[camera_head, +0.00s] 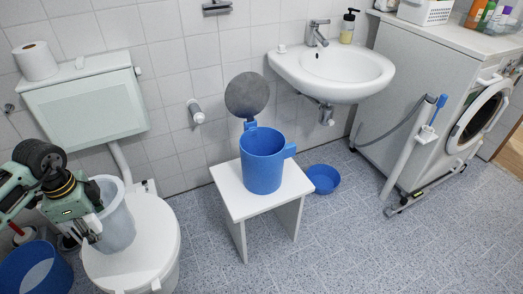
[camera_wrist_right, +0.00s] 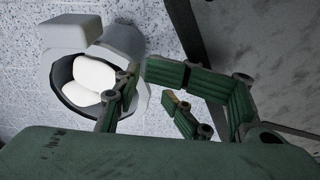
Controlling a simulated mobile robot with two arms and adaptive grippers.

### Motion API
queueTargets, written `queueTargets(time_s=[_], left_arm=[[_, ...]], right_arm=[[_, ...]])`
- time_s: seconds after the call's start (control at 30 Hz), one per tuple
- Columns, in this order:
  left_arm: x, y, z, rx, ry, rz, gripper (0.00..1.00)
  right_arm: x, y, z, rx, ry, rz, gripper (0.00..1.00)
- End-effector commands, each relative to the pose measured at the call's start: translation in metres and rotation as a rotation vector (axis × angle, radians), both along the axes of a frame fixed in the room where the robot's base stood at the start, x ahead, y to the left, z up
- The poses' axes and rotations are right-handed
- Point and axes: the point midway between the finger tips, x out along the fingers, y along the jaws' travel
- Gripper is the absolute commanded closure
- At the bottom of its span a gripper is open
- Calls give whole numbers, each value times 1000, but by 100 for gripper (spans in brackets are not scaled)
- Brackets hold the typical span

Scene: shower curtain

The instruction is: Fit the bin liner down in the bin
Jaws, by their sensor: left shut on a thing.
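The blue bin (camera_head: 262,165) stands upright on a white stool (camera_head: 229,200) in the middle of the head view. Its round grey lid (camera_head: 247,94) is raised behind it, and no liner shows in its mouth. The bin liner, a pale grey bucket (camera_head: 118,228), is in front of the toilet tank, above or on the toilet lid; I cannot tell if it touches. My left gripper (camera_head: 92,228) is shut on the liner's left side and covers part of it. My right gripper (camera_wrist_right: 150,83) shows in the right wrist view with its fingertips a little apart and nothing between them.
A closed toilet (camera_head: 150,245) is at left, beside a blue bucket (camera_head: 35,272) on the floor. A blue bowl (camera_head: 323,179) lies right of the stool. A sink (camera_head: 335,72) and washing machine (camera_head: 440,85) stand behind. The front floor is clear.

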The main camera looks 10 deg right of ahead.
Motion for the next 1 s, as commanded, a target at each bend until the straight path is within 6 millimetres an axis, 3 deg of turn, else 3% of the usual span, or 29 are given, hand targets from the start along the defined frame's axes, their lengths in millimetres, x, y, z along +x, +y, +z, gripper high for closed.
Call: queueTargets(time_s=[0.03, 1.0], left_arm=[[0, 0, 1, 0, -1, 0, 93], [0, 0, 18, 0, -1, 0, 93]], right_arm=[[-23, 0, -5, -5, 41, 8, 58], [-64, -11, -20, -9, 57, 10, 58]])
